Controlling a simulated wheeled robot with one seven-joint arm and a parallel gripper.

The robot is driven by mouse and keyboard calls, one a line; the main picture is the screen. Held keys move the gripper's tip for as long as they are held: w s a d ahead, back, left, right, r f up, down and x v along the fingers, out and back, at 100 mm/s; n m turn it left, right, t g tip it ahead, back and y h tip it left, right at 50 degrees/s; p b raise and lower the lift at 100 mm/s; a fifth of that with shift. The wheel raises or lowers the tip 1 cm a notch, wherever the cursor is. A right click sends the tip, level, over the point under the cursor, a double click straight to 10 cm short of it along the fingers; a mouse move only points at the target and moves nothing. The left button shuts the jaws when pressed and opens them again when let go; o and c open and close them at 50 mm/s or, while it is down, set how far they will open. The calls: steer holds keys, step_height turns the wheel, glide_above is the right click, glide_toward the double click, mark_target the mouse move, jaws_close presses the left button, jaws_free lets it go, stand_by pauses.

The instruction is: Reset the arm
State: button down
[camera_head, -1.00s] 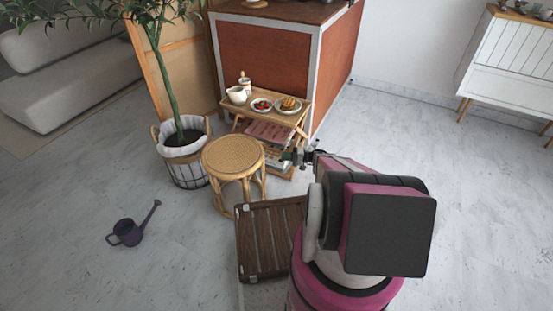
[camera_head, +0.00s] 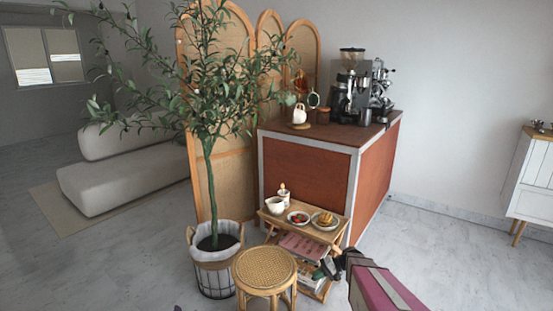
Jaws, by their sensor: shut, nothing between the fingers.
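My arm (camera_head: 385,290) rises from the bottom edge, right of centre, as a pink and dark link. My gripper (camera_head: 329,268) is small and dark at its far end, in front of the right side of the small wooden side table (camera_head: 338,236). It is shut and empty. I cannot tell how far it is from the table's lower shelf. Most of the arm is below the frame.
A rattan stool (camera_head: 264,265) and a potted tree (camera_head: 214,270) stand left of the arm. The side table holds a white jug, a cup and two plates. Behind is a red-brown counter (camera_head: 305,168) with coffee machines. Open floor (camera_head: 470,265) lies to the right.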

steer(key=s+r+t+h, duration=0.1)
steer(key=s+r+h, duration=1)
steer(key=r, duration=0.6)
steer(key=shift+s+r+n+h, duration=0.25)
steer(key=shift+s+n+h, duration=0.15)
steer(key=shift+s, duration=0.85)
